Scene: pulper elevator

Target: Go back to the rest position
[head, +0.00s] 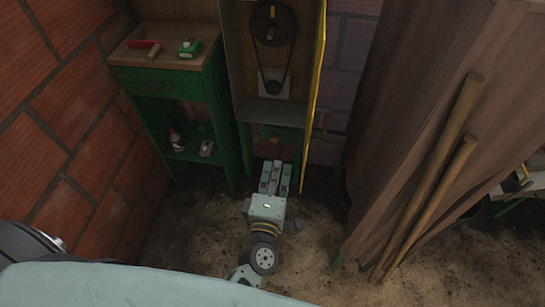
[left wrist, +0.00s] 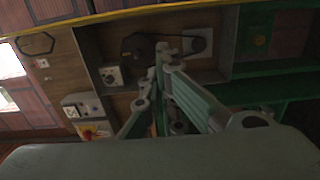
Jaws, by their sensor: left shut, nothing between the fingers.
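My left gripper (head: 277,167) is in the middle of the head view, above the dirt floor and in front of the lower part of the pulley cabinet. It is shut and empty, its fingers pointing away from me toward the cabinet. In the left wrist view its fingers (left wrist: 165,50) come together at the tips with nothing between them. My right gripper is in neither view.
The open wooden cabinet (head: 242,55) holds a belt and pulleys (head: 272,24); its yellow door edge (head: 320,75) stands to the right. A green workbench (head: 117,55) is at left. Wooden poles (head: 447,150) lean on boards at right. Bare dirt floor (head: 190,235) lies between.

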